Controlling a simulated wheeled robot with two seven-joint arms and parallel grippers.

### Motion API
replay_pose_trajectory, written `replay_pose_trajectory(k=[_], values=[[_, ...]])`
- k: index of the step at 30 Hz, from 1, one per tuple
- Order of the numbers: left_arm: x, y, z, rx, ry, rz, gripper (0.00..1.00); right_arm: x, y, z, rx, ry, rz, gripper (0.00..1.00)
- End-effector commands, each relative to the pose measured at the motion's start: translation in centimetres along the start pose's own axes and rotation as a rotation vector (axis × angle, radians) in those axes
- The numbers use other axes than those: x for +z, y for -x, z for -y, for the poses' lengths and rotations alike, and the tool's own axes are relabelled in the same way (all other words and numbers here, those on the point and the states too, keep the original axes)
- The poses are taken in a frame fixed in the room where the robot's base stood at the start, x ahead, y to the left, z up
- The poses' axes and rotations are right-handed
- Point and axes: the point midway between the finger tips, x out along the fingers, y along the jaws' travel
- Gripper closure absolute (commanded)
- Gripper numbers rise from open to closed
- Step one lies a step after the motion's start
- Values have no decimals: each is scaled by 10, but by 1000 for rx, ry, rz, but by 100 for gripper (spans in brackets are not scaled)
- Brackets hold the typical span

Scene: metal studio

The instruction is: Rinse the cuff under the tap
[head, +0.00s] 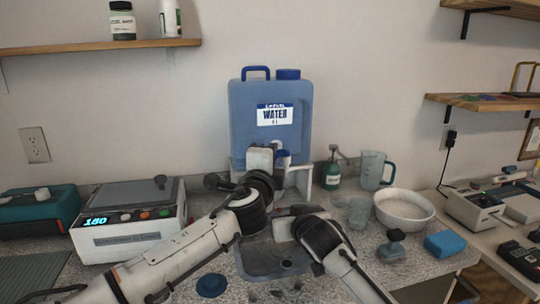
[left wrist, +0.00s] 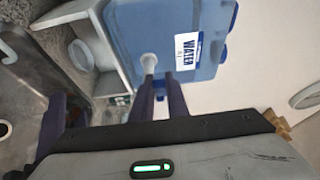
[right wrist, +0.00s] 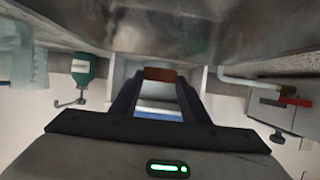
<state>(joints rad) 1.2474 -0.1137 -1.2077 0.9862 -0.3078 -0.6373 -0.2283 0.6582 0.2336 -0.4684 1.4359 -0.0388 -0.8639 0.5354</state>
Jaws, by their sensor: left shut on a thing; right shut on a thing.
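A blue water container (head: 270,108) stands on a white stand at the back of the counter. My left gripper (left wrist: 160,85) is at its front, fingers close together at the pale tap (left wrist: 149,63); the exact contact is hard to see. In the head view my left arm hides most of the tap. My right gripper (right wrist: 158,90) is low over the grey basin (head: 268,258), in front of the stand. A brown-orange piece, seemingly the cuff (right wrist: 160,75), shows between its fingertips. Much of the cuff is hidden. I cannot make out any water stream.
A green bottle (head: 331,175), a clear jug (head: 373,170) and a white bowl (head: 404,209) stand to the right. A blue sponge (head: 445,243) lies at the front right. A white device (head: 130,235) with a lit display stands left of my left arm.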

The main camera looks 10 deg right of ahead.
Motion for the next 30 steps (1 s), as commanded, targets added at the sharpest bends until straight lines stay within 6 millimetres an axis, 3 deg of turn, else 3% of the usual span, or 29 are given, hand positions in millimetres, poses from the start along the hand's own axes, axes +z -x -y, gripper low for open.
replay_pose_trajectory(k=[14, 15, 18, 30], values=[[-3, 3, 0, 1, 1, 92, 100, 0, 0, 0, 0, 0, -1, 80], [-3, 3, 0, 1, 1, 91, 81, 0, 0, 0, 0, 0, 0, 80], [-3, 3, 0, 1, 1, 91, 67, 0, 0, 0, 0, 0, -1, 80], [-3, 7, 0, 1, 1, 91, 67, 0, 0, 0, 0, 0, -1, 80]])
